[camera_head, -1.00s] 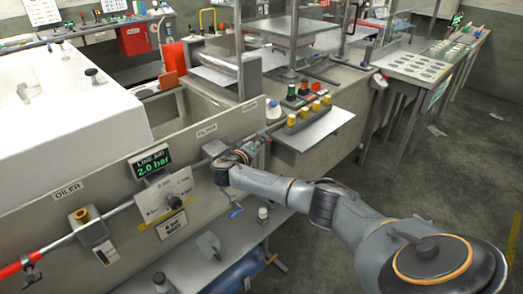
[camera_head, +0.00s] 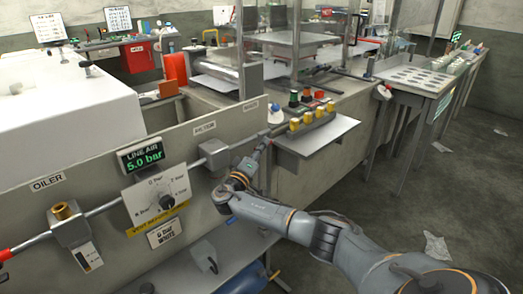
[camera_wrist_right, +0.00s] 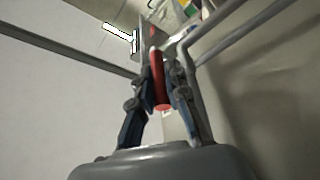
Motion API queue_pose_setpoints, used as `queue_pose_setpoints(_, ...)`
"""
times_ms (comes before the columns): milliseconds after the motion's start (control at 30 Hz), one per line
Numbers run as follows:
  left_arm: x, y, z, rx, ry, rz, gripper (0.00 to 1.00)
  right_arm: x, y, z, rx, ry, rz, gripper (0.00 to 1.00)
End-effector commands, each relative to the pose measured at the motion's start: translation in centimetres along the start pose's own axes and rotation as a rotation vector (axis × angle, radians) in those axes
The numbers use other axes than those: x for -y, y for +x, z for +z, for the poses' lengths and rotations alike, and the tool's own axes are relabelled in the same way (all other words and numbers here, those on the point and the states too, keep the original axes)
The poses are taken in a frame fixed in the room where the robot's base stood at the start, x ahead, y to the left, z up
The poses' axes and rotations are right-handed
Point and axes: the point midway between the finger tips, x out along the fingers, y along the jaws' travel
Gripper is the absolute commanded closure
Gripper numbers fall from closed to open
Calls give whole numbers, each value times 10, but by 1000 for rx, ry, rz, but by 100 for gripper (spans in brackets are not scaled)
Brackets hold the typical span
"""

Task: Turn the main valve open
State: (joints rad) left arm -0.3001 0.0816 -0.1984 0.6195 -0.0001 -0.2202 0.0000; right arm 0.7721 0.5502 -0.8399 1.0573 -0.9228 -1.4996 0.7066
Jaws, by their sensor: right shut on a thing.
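A red handle (camera_wrist_right: 157,80) stands between the fingers of my right gripper (camera_wrist_right: 162,68) in the right wrist view; the gripper is shut on it. In the head view my right gripper (camera_head: 264,143) is at the pipe (camera_head: 233,146) on the grey panel, below a small label at the upper right. The gripper hides the valve handle there, and its angle to the pipe is hard to tell. The line air display (camera_head: 144,155) reads 5.0 bar. My left gripper is not in view.
A dial plate (camera_head: 158,200), a filter block (camera_head: 214,153) and a brass-topped oiler (camera_head: 69,224) sit along the same pipe.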

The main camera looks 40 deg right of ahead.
Motion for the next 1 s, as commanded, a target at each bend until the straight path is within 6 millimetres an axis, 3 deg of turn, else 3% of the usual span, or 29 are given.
queue_pose_setpoints(200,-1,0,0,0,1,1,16,0,0,-1,-5,0,0,100)
queue_pose_setpoints(233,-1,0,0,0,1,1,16,0,0,-1,-5,0,0,84)
queue_pose_setpoints(333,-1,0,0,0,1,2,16,0,0,-1,-4,0,0,63)
queue_pose_setpoints(733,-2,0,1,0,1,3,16,0,-6,-1,-2,1,-2,63)
queue_pose_setpoints(1000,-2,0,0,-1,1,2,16,2,-56,0,-3,1,-6,63)
